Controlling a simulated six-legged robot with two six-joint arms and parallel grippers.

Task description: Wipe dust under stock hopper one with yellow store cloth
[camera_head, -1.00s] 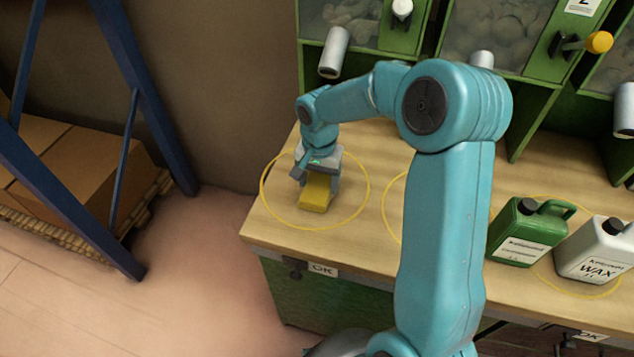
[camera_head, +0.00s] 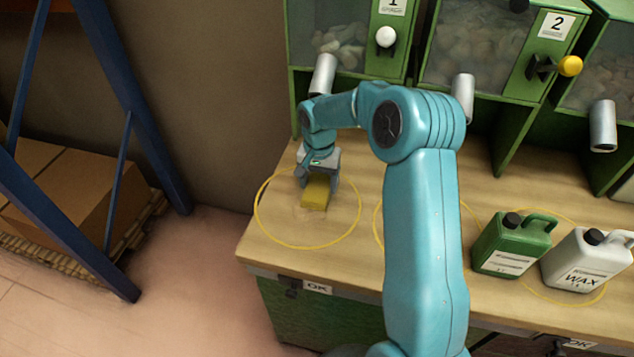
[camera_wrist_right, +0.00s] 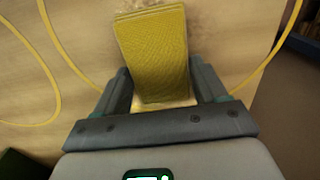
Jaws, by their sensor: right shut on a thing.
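My right gripper (camera_head: 317,182) is shut on the yellow cloth (camera_head: 315,195), a folded pad, inside the left yellow ring on the wooden bench. In the right wrist view the cloth (camera_wrist_right: 155,50) sticks out between the two fingers of the gripper (camera_wrist_right: 165,90). A patch of brownish dust (camera_wrist_right: 200,15) shows beside and beyond the cloth there. Stock hopper one (camera_head: 345,35), green with a clear front and a label 1, stands behind, its metal spout (camera_head: 322,75) above and behind the gripper. Whether the cloth presses on the bench is hard to tell. My left gripper is out of view.
A green bottle (camera_head: 513,245) and a white WAX bottle (camera_head: 588,260) stand on the bench (camera_head: 350,265) to the right. Hopper two (camera_head: 490,45) has a yellow knob (camera_head: 570,66). A blue rack (camera_head: 130,110) with boxes stands left, beyond a floor gap.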

